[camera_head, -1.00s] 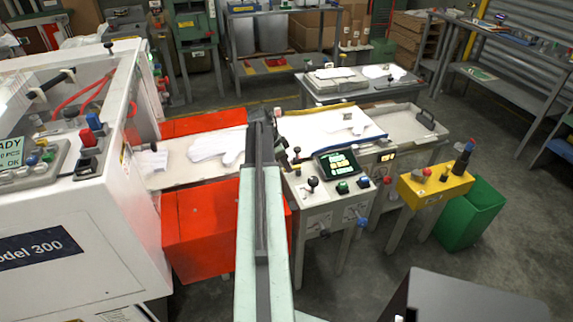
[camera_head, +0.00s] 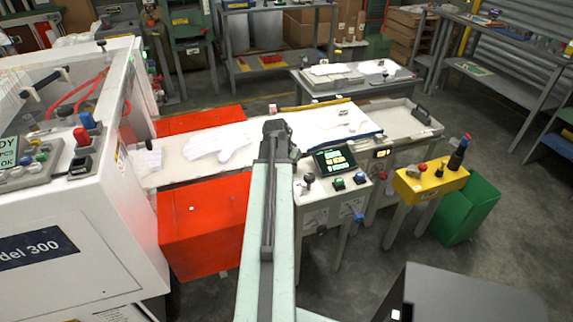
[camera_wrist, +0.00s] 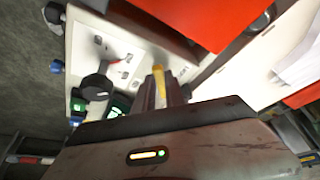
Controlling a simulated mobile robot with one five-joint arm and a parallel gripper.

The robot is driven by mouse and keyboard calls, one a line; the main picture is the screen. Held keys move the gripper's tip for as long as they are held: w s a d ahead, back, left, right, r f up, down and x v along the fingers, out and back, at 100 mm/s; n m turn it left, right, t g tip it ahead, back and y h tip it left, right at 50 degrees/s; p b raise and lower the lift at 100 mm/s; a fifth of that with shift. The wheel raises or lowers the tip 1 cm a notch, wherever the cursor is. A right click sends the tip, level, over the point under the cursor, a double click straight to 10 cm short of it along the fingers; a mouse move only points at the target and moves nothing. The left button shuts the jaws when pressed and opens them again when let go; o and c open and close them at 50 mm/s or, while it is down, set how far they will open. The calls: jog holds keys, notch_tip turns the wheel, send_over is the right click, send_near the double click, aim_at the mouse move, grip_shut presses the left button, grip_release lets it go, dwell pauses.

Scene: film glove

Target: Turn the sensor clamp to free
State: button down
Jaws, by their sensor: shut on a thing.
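My gripper (camera_head: 278,145) is at the far end of my pale green arm, at the left edge of the control console (camera_head: 316,190) beside the conveyor. In the wrist view its dark fingers (camera_wrist: 162,92) are shut on a narrow yellow piece (camera_wrist: 158,75), which looks like the sensor clamp's handle. The clamp's body and its mark are mostly hidden by the fingers, so I cannot read its position. In the head view my arm and gripper hide the clamp.
A black-knobbed lever (camera_wrist: 95,87) stands close beside my fingers on the console. The console also has a lit screen (camera_head: 335,160). White gloves (camera_head: 222,142) lie on the conveyor. Red boxes (camera_head: 205,225) stand below it. A yellow button box (camera_head: 431,180) stands to the right.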

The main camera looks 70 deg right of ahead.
jog(key=s+n+t, duration=0.1)
jog(key=n, duration=0.1)
jog(key=s+n, duration=0.1)
jog(key=n, duration=0.1)
jog(key=shift+d+t, duration=0.1)
jog(key=shift+t, duration=0.3)
jog(key=shift+s+d+n+t+y, duration=0.15)
jog(key=shift+s+n+t, duration=0.15)
jog(key=shift+n, duration=0.55)
jog(key=shift+s+d+n+t+y, duration=0.15)
jog(key=shift+s+n+t+y, duration=0.1)
jog(key=shift+n, duration=0.65)
jog(key=shift+s+d+n+t+y, duration=0.15)
jog(key=shift+s+n+t, duration=0.15)
jog(key=shift+n, duration=0.55)
jog(key=c, duration=1.4)
grip_release()
